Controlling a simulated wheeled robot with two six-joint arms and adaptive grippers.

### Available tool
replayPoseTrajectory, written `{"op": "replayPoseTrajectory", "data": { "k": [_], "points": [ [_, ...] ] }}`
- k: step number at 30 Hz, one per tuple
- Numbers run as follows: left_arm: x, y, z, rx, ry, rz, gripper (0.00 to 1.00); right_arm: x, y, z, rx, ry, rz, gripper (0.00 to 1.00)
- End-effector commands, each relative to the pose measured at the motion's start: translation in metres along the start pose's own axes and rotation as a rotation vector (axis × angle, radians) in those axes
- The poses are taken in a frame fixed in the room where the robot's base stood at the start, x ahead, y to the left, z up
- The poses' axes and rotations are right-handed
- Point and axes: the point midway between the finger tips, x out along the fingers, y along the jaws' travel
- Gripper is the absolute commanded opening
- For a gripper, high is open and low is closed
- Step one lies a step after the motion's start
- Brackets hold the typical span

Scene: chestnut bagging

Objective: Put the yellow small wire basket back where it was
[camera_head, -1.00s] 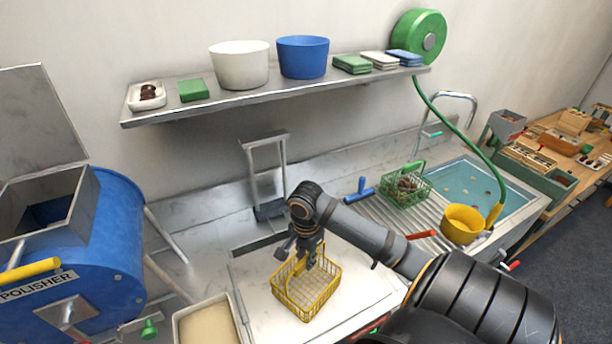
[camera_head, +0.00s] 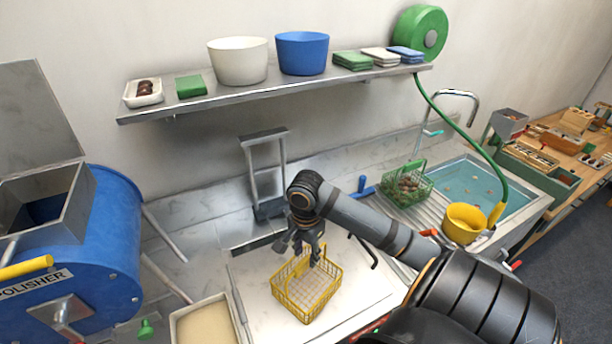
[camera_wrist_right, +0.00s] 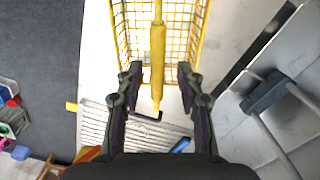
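The yellow small wire basket (camera_head: 307,287) stands upright and looks empty on the white plate (camera_head: 250,290) at the front middle of the counter. In the right wrist view, its yellow handle bar (camera_wrist_right: 157,55) runs between my right fingers. My right gripper (camera_head: 305,250) is just above the basket; it is open, with its fingertips (camera_wrist_right: 157,75) apart on either side of the handle and a gap on both sides. My left gripper is not in view.
A green wire basket (camera_head: 408,188) with chestnuts stands on the drainer by the sink (camera_head: 475,185). A yellow pot (camera_head: 463,222) is at the sink's front. A tan tray (camera_head: 203,328) and the blue polisher (camera_head: 100,240) are left. A metal frame (camera_head: 265,180) stands behind the plate.

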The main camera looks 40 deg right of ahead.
Motion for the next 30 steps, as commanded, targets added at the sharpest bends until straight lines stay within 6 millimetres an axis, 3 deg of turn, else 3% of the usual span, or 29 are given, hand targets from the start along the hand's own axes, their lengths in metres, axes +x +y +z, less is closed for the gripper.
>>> {"op": "replayPoseTrajectory", "data": {
  "k": [6,12,30],
  "points": [
    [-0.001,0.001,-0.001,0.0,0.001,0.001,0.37,-0.055,-0.002,-0.001,-0.001,0.005,-0.006,0.38],
    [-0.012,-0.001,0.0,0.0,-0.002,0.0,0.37,-0.088,-0.001,0.0,0.001,0.001,-0.002,0.38],
    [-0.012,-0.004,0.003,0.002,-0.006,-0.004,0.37,-0.092,0.0,0.0,0.001,0.0,-0.001,0.38]
  ]
}}
